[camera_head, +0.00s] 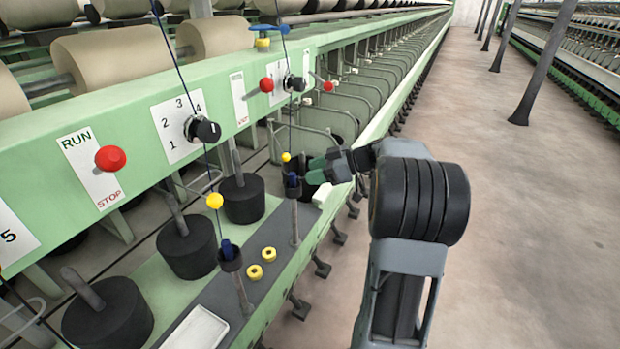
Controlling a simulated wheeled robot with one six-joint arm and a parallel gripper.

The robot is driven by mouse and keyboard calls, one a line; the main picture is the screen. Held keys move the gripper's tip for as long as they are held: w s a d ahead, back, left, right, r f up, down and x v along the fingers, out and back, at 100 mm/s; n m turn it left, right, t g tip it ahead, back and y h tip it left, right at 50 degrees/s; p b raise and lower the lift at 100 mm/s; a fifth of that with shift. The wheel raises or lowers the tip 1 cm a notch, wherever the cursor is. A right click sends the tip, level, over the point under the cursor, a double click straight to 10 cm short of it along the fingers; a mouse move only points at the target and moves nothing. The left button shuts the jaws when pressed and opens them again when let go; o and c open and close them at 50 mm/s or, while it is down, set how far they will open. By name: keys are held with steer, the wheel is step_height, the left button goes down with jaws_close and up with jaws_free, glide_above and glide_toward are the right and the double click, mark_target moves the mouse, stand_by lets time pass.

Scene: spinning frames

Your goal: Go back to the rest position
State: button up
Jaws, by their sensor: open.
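My gripper (318,168), with dark green fingertips, is at the end of my grey and black arm (405,200). A small yellow ball (286,157) sits on the thread above that post. The gripper is open, and I see nothing held in it. I cannot tell whether the fingertips touch the post.
The green spinning frame (350,40) runs along the left, with red knobs (111,158), black dials (203,130) and black cylinders (187,246). Yellow rings (269,254) and a white tray (197,329) lie on its ledge. The aisle floor (540,220) at right is clear around grey posts (541,62).

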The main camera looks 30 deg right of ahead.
steer(key=shift+s+d+r, duration=0.3)
steer(key=shift+d+r, duration=0.05)
steer(key=shift+d, duration=0.15)
steer(key=s+a+f+m+g+h+p, duration=0.3)
steer(key=s+f+m+g+h, duration=0.35)
steer(key=m, duration=0.65)
steer(key=s+a+r+n+t+h+p, duration=0.1)
steer(key=s+a+r+h+p, duration=0.3)
steer(key=s+a+r+p, duration=0.4)
steer(key=s+a+r+t, duration=0.1)
steer(key=s+a+r, duration=0.1)
steer(key=s, duration=0.3)
steer(key=shift+a+r+n+h+p, duration=0.25)
steer(key=shift+a+n+h+p, duration=0.15)
steer(key=shift+a, duration=0.45)
